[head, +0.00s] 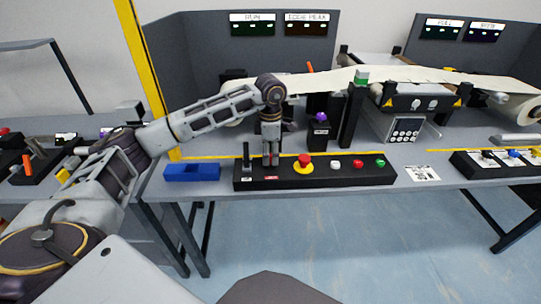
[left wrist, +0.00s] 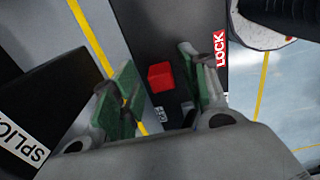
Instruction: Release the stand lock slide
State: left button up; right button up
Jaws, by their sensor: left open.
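The stand lock slide appears as a small red block (left wrist: 160,76) on the black control box, beside a red LOCK label (left wrist: 220,50) in the left wrist view. In the head view my gripper hides the slide; the LOCK label (head: 271,178) shows on the front of the control box (head: 340,177). My left gripper (head: 271,160) points down over the left part of this box. In the left wrist view its green-padded fingers (left wrist: 163,95) are open, one on each side of the red block in the picture. I see no contact with the block. My right gripper is out of view.
Left of the gripper stands a black lever (head: 247,156); a black part with a SPLICE label (left wrist: 22,140) shows in the wrist view. To the right are a red mushroom button (head: 305,160) and several small buttons. A blue tray (head: 192,172) lies left of the box.

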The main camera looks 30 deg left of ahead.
aim_at(271, 155)
pick_arm(q)
notch_tip(271, 155, up, 11)
dwell(0.6)
dwell(0.6)
